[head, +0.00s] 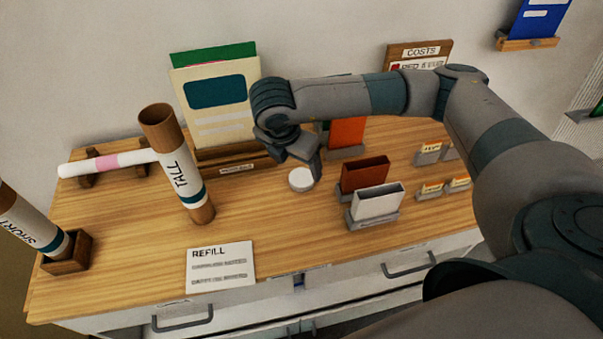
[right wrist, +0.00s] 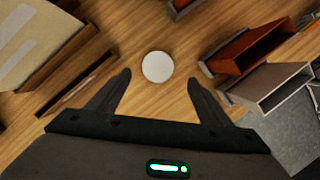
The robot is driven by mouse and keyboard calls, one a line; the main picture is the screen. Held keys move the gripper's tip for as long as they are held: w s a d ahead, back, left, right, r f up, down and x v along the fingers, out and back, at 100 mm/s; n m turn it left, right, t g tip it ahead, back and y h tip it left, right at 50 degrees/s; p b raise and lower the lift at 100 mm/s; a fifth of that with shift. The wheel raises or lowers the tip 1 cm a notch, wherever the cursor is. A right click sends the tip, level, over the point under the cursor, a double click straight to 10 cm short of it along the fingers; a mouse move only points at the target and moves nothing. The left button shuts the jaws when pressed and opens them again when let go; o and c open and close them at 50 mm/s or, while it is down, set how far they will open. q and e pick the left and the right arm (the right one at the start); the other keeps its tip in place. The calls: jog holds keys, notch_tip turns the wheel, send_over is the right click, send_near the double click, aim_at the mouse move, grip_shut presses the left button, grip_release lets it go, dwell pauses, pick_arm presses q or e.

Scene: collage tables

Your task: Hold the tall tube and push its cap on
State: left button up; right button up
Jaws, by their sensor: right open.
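The tall tube (head: 180,170), brown with a white label reading TALL, stands slightly tilted in the picture on the left part of the table. Its top end looks open. A round white cap (head: 301,179) lies on the table right of the tube. The cap also shows in the right wrist view (right wrist: 157,67), ahead of and between the fingers. My right gripper (head: 308,166) is above the cap. In the right wrist view the right gripper (right wrist: 160,90) is open and empty, with the cap apart from both fingers. My left gripper is not in view.
A short tube (head: 25,225) leans in a wooden holder at the far left. A white-and-pink roll (head: 110,163) rests on wooden supports behind. Red (head: 364,174) and white (head: 377,203) boxes stand right of the cap. A REFILL card (head: 220,266) lies in front.

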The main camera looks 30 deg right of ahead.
aim_at(301, 177)
jog(key=shift+x, duration=1.15)
jog(key=p+x, duration=0.1)
jog(key=p, duration=0.1)
jog(key=shift+w+f+p, duration=0.2)
jog(key=shift+f+p, duration=0.15)
jog(key=shift+f, duration=0.05)
jog(key=shift+p+x, duration=0.6)
jog(key=shift+x, duration=0.45)
jog(key=shift+w+d+f, duration=0.15)
jog(key=shift+d+f, duration=0.05)
jog(key=shift+f, duration=0.35)
jog(key=c, duration=1.2)
